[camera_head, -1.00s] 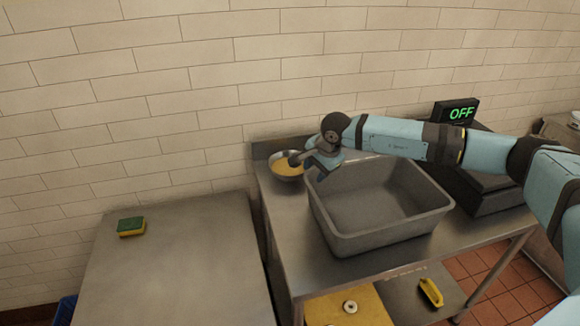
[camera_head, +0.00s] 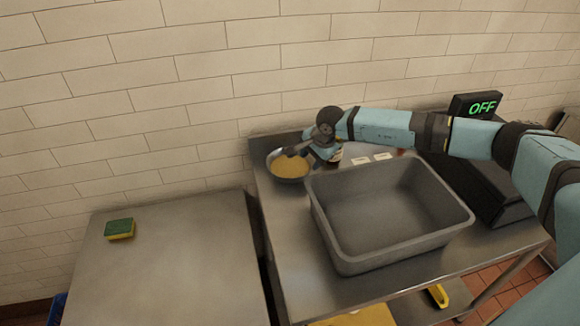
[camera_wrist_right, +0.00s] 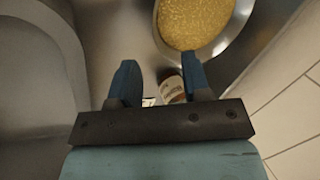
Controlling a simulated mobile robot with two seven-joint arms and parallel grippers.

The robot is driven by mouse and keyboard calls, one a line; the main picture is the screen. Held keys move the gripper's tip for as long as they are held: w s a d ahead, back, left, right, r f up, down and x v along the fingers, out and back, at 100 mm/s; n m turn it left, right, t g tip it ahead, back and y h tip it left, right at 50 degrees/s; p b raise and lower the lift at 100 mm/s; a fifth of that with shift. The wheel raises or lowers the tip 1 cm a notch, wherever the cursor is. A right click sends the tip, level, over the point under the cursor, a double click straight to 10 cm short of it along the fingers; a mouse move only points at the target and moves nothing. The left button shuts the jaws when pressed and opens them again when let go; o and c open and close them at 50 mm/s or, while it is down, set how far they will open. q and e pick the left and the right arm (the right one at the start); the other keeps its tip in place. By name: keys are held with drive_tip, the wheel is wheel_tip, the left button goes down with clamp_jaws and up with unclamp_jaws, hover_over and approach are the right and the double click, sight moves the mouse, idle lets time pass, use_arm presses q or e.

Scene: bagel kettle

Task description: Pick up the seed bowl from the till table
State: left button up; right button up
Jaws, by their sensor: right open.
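The seed bowl (camera_head: 289,166) is a metal bowl filled with yellow seeds, standing on the back left corner of the steel till table (camera_head: 285,230). My right gripper (camera_head: 304,150) is at the bowl's right side in the head view and hides part of its rim. In the right wrist view the bowl (camera_wrist_right: 197,22) is at the top, ahead of the fingers. The right gripper (camera_wrist_right: 158,85) is open there, with nothing held between its blue fingers. Whether a finger touches the rim cannot be told. My left gripper is not in view.
A large grey tub (camera_head: 385,215) stands just right of the bowl. A small labelled container (camera_wrist_right: 172,90) shows beyond the fingers in the wrist view. The till (camera_head: 482,170) reads OFF. A sponge (camera_head: 120,229) lies on the left table (camera_head: 170,270). The tiled wall is close behind.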

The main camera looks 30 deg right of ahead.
sight(305, 174)
drive_tip(key=x, duration=0.3)
drive_tip(key=shift+w+d+f, duration=0.15)
drive_tip(key=shift+w+f, duration=0.05)
drive_tip(key=shift+f, duration=0.25)
drive_tip(key=p+x, duration=0.1)
drive_tip(key=x, duration=0.3)
drive_tip(key=shift+w+f+p, duration=0.1)
drive_tip(key=shift+f+p, duration=0.25)
drive_tip(key=shift+f, duration=0.05)
clamp_jaws()
drive_tip(key=shift+r, duration=0.1)
